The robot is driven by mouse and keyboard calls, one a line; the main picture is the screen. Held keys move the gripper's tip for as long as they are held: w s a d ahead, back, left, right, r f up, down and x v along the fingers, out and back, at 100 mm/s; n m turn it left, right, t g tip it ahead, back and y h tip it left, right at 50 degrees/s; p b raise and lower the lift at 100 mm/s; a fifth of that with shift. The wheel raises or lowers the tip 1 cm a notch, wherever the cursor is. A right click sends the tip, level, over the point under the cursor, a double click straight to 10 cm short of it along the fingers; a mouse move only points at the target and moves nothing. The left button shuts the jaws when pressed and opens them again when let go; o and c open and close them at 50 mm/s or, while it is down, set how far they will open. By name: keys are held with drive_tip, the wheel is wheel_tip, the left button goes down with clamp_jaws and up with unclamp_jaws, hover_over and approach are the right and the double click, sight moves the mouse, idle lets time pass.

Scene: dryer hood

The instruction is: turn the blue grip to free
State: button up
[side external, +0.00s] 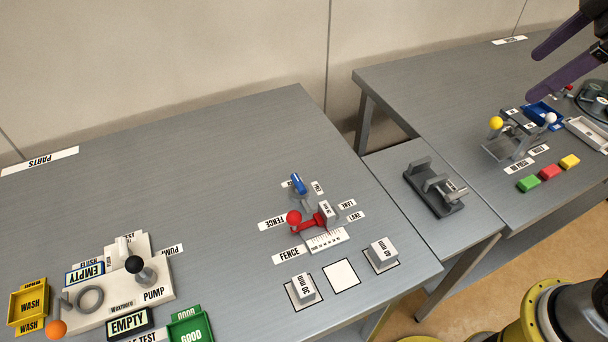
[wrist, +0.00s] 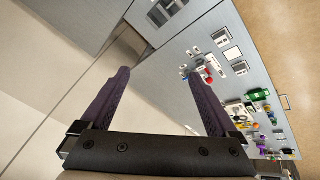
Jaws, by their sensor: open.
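The blue grip (side external: 298,184) is a short blue handle on a small grey post on the left table, with small labels on both sides that I cannot read surely. Just in front of it is a red lever with a red ball (side external: 293,217), beside labels reading FENCE and a white scale (side external: 325,239). My gripper (side external: 537,74) has purple fingers and is open and empty, high above the right table and far to the right of the blue grip. In the wrist view my gripper (wrist: 160,75) is spread; the red lever (wrist: 209,79) looks tiny beyond the right finger.
Two grey blocks (side external: 302,289) (side external: 383,254) stand on marked squares, with an empty white square (side external: 341,275) between them. A pump panel (side external: 120,290) and trays are at front left. A lower table holds a dark grey fixture (side external: 434,188). The right table carries coloured buttons (side external: 550,172) and a yellow-knobbed lever (side external: 496,123).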

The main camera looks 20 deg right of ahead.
drive_tip(key=w+a+r+n+g, duration=0.1)
drive_tip(key=w+a+n, duration=0.35)
drive_tip(key=w, duration=0.55)
drive_tip(key=n+g, duration=0.4)
drive_tip(key=n, duration=0.1)
hover_over(298, 181)
wheel_tip(298, 181, down, 20)
drive_tip(key=f, duration=0.1)
wheel_tip(298, 181, down, 13)
drive_tip(key=c, duration=1.4)
